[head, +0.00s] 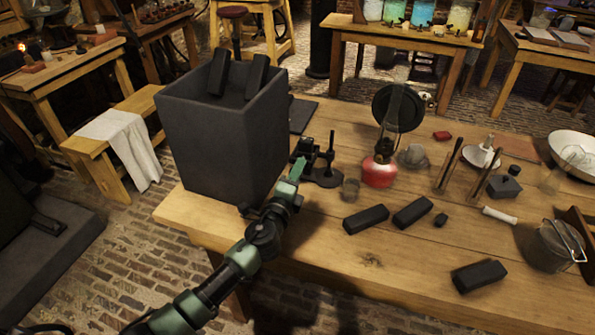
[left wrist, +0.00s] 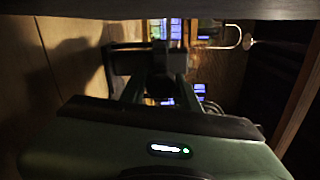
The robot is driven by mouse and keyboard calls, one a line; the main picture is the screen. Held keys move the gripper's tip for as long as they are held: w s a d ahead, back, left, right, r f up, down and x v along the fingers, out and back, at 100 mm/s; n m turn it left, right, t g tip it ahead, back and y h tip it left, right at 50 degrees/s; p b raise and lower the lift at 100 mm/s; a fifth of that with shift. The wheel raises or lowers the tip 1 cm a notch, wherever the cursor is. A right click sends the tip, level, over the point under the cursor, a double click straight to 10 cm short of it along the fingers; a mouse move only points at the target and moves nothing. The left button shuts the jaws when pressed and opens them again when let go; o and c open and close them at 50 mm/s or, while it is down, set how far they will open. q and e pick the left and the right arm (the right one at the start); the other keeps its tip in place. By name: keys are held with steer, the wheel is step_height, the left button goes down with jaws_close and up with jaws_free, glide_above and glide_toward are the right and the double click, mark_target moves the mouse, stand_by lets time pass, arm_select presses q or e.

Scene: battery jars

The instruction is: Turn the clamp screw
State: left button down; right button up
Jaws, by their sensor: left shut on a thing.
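My left arm reaches over the table's left part. My left gripper (head: 301,160) is beside the dark grey box, at a small black stand (head: 325,177) with an upright post. In the left wrist view my gripper (left wrist: 158,88) is shut on a dark part between its two fingers. This part looks like the clamp screw of the stand, but it is dim and its shape is mostly hidden. I cannot tell how far the screw is turned. My right gripper is not in view.
A tall dark grey box (head: 222,140) with black blocks stands close left of my gripper. A red lamp (head: 379,172) and a small glass (head: 350,188) stand to the right. Black blocks (head: 366,219) lie on the wooden table (head: 340,262). The table's front middle is clear.

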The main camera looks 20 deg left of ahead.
arm_select(q)
steer(key=m, duration=0.3)
steer(key=shift+m, duration=0.4)
steer(key=m+p, duration=0.1)
steer(key=m, duration=0.2)
steer(key=shift+f+m, duration=0.15)
steer(key=shift+m, duration=0.15)
steer(key=m+p, duration=0.1)
steer(key=m, duration=0.2)
steer(key=shift+a+m, duration=0.1)
steer(key=shift+m, duration=0.2)
steer(key=m+p, duration=0.1)
steer(key=m, duration=0.2)
steer(key=shift+m+p, duration=0.3)
steer(key=shift+p, duration=0.1)
steer(key=m+p, duration=0.2)
steer(key=m, duration=0.3)
steer(key=shift+a+m, duration=0.15)
steer(key=shift+m, duration=0.15)
steer(key=m+p, duration=0.1)
steer(key=m, duration=0.2)
steer(key=shift+p, duration=0.4)
steer(key=shift+m+p, duration=0.5)
steer(key=shift+m, duration=0.8)
steer(key=shift+f, duration=0.1)
